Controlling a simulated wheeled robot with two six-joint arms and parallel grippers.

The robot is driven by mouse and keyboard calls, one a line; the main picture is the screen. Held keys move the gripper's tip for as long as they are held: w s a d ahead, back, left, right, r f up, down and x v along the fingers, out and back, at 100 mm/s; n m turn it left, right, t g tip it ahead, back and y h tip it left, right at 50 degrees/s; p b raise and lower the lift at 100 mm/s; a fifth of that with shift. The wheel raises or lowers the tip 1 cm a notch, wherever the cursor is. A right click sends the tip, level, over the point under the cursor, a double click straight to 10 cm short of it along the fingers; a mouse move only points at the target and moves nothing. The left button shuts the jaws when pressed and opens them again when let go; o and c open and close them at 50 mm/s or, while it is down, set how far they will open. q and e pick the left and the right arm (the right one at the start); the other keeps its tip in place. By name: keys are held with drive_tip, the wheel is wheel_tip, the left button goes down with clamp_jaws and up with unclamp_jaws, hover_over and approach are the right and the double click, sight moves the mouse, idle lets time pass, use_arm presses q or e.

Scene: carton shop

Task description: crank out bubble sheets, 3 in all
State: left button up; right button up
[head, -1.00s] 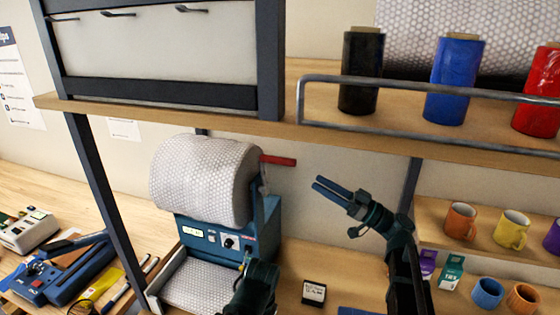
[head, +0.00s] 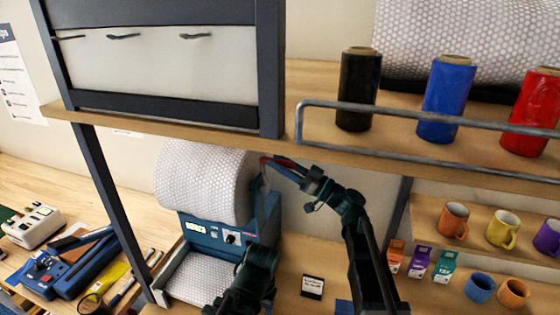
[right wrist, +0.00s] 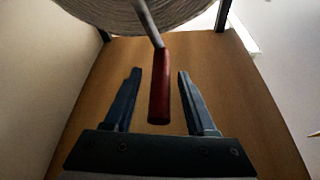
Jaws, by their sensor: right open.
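The bubble-wrap machine stands on the bench in the head view, with a large roll (head: 203,182) on a blue body (head: 228,233). A sheet of bubble wrap (head: 200,276) lies in its front tray. The red crank handle (right wrist: 159,88) shows in the right wrist view, on a grey rod below the roll. My right gripper (right wrist: 155,98) is open, with one finger on each side of the handle, apart from it. In the head view the right gripper (head: 278,166) is beside the roll's right end. My left arm's dark end (head: 248,280) is in front of the machine; its fingertips are hidden.
A shelf with a metal rail (head: 430,127) above carries black (head: 357,90), blue (head: 442,100) and red (head: 531,112) rolls. Mugs (head: 503,229) and small cartons (head: 419,262) stand on the right. A small card (head: 312,287) stands on the bench. Tools lie at the left.

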clamp_jaws()
idle(0.3)
idle(1.1)
